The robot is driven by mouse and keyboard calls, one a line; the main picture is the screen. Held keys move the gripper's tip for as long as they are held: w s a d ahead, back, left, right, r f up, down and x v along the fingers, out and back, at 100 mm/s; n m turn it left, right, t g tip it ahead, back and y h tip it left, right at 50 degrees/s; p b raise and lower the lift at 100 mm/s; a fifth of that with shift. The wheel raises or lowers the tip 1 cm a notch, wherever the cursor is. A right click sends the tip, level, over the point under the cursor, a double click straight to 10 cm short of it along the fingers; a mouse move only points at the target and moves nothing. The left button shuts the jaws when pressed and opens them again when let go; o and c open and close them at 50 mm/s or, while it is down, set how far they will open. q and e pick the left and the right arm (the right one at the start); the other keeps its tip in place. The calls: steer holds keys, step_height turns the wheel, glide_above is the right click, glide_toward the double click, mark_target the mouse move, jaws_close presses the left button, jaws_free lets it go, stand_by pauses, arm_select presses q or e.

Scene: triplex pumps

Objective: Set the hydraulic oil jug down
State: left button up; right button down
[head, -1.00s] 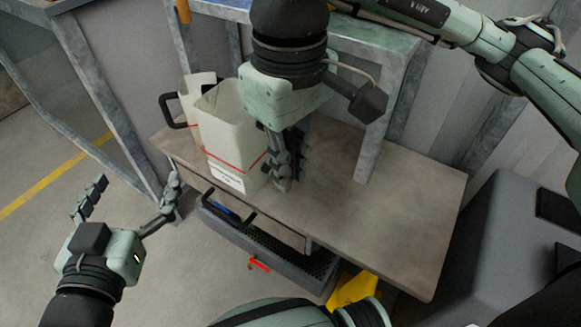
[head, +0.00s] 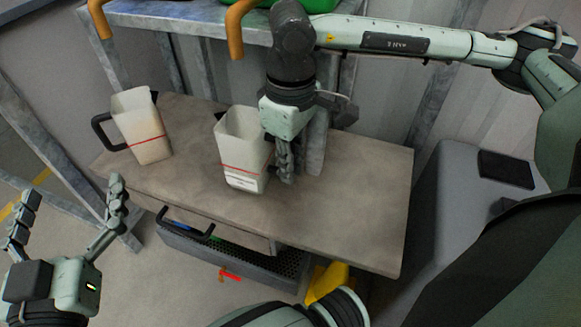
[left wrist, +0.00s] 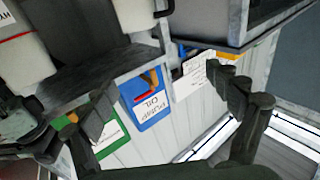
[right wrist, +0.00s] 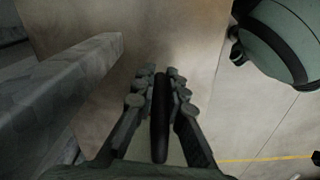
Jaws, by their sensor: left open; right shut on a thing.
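A tall white open-topped jug (head: 243,150) with a red line and a white label is on or just above the workbench at mid-bench; I cannot tell if its base touches. Its label is too small to read. My right gripper (head: 284,180) is shut on its black handle (right wrist: 160,115), which runs between the fingers in the right wrist view. A second white jug (head: 141,126) with a red line and a black handle stands to the left, apart from it. My left gripper (head: 68,215) is open and empty, off the bench's front left; its spread fingers also show in the left wrist view (left wrist: 160,112).
The brown workbench (head: 345,205) is clear to the right of the held jug. A metal leg (head: 318,142) of the raised shelf stands close behind my right gripper. A blue pump oil sign (left wrist: 148,100) shows in the left wrist view.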

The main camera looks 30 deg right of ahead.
steer(key=shift+f, duration=0.5)
arm_select(q)
steer(key=shift+d+r+t, duration=0.15)
steer(key=shift+r+t, duration=0.15)
steer(key=shift+r, duration=0.15)
arm_select(e)
steer(key=shift+f, duration=0.15)
steer(key=c, duration=1.6)
jaws_free()
arm_select(q)
steer(key=shift+s+d+r+t+h, duration=0.1)
steer(key=shift+d+r+t+h, duration=0.1)
steer(key=shift+r, duration=0.15)
steer(key=shift+s+d+r+t+h, duration=0.1)
steer(key=shift+r+t+h, duration=0.1)
steer(key=shift+r, duration=0.15)
steer(key=shift+a, duration=0.1)
